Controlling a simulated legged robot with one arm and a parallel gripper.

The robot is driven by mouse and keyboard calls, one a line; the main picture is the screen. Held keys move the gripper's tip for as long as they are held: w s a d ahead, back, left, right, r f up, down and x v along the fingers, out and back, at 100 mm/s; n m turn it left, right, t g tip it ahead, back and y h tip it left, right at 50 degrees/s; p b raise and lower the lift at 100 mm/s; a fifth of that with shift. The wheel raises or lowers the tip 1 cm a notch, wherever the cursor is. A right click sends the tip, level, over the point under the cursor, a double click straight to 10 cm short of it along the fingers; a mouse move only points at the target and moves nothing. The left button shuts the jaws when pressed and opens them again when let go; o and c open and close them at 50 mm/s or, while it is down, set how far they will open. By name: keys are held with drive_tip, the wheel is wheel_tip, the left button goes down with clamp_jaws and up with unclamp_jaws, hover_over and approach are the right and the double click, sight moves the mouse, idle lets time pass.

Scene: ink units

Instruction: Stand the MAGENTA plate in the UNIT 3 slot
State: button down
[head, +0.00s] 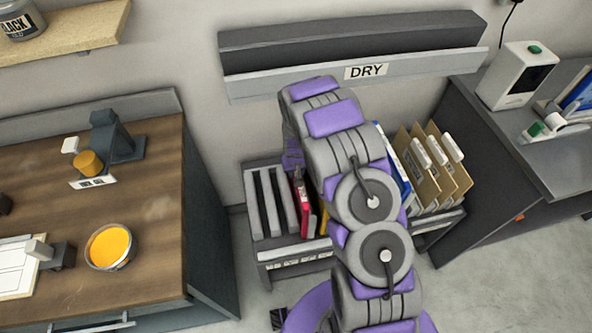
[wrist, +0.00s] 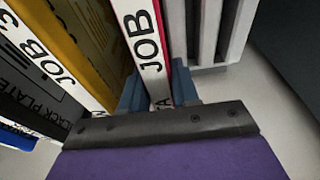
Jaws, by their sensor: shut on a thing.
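The magenta plate (head: 302,205) stands upright in the floor rack (head: 290,252), just right of grey dividers, in the head view. In the wrist view its white edge label (wrist: 140,35) reads "JOB", with a thin magenta strip beside it. My gripper (wrist: 158,92) is shut on this plate, with a blue finger on each side of its label. Whether the plate is lifted from the rack floor I cannot tell. In the head view my arm hides the gripper's tips and part of the rack. I see no slot marked UNIT 3.
A yellow plate (wrist: 75,45) and a black plate (wrist: 30,95) stand close left of the gripper. Brown folders (head: 415,170) fill the rack's right end. A shelf marked DRY (head: 366,71) hangs above. A wooden bench (head: 150,215) with an ink tin (head: 109,246) stands left.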

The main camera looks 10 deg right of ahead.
drive_tip(key=shift+f, duration=0.2)
drive_tip(key=c, duration=0.8)
unclamp_jaws()
drive_tip(key=shift+o, duration=0.2)
drive_tip(key=s+r+p, duration=0.3)
drive_tip(key=r, duration=1.4)
drive_tip(key=shift+s, duration=0.2)
wheel_tip(320, 180, up, 5)
drive_tip(key=shift+f+p, duration=0.1)
drive_tip(key=shift+p, duration=1.05)
